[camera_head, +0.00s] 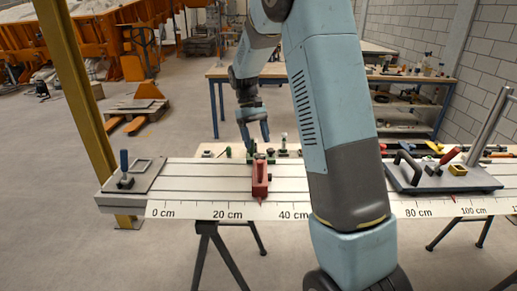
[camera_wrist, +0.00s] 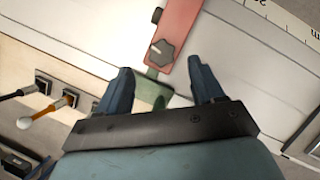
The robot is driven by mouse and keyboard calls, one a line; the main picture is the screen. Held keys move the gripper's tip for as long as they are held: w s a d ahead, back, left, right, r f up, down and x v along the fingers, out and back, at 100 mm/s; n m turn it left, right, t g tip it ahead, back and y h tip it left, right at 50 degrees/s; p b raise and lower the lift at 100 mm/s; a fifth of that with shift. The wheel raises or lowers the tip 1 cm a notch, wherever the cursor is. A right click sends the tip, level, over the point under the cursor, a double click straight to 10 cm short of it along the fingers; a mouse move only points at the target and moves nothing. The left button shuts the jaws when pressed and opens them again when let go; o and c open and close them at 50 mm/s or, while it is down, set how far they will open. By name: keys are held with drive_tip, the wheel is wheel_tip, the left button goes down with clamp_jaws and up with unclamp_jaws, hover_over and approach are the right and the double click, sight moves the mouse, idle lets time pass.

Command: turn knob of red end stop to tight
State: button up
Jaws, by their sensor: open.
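The red end stop (camera_head: 260,180) sits on the grey slotted rail near the 30 cm part of the scale. In the wrist view it is a red block (camera_wrist: 180,25). A dark faceted knob (camera_wrist: 161,53) with a pale pointer mark is on its top face. A smaller dark part (camera_wrist: 157,15) sticks out from its side. My gripper (camera_head: 256,145) is above the rail's back edge, behind the stop. In the wrist view my gripper (camera_wrist: 160,75) is open, with the knob just beyond the fingertips, untouched.
A green piece (camera_wrist: 152,92) shows between my fingers, next to the red block. The rail (camera_head: 210,180) is bare left of the stop. A blue-handled clamp (camera_head: 124,170) is at its left end, and a dark plate (camera_head: 440,178) with a handle is at right.

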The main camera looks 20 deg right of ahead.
drive_tip(key=d+v, duration=0.1)
drive_tip(key=v, duration=0.8)
drive_tip(key=shift+a, duration=0.5)
drive_tip(key=shift+w, duration=0.1)
drive_tip(key=s+d+r+m+t+y, duration=0.1)
drive_tip(key=s+r+t, duration=0.1)
drive_tip(key=s+r, duration=0.5)
drive_tip(key=s+r+m+t, duration=0.1)
drive_tip(key=s+r+t, duration=0.2)
drive_tip(key=s, duration=0.7)
drive_tip(key=s+f+t, duration=0.1)
drive_tip(key=s+t, duration=0.1)
drive_tip(key=s, duration=0.6)
drive_tip(key=s+f+m+t, duration=0.1)
drive_tip(key=s+t, duration=0.1)
drive_tip(key=s, duration=0.7)
drive_tip(key=shift+s+d+f+t, duration=0.15)
drive_tip(key=shift+s+f+t, duration=0.05)
drive_tip(key=shift+f+t, duration=0.2)
drive_tip(key=shift+c, duration=0.2)
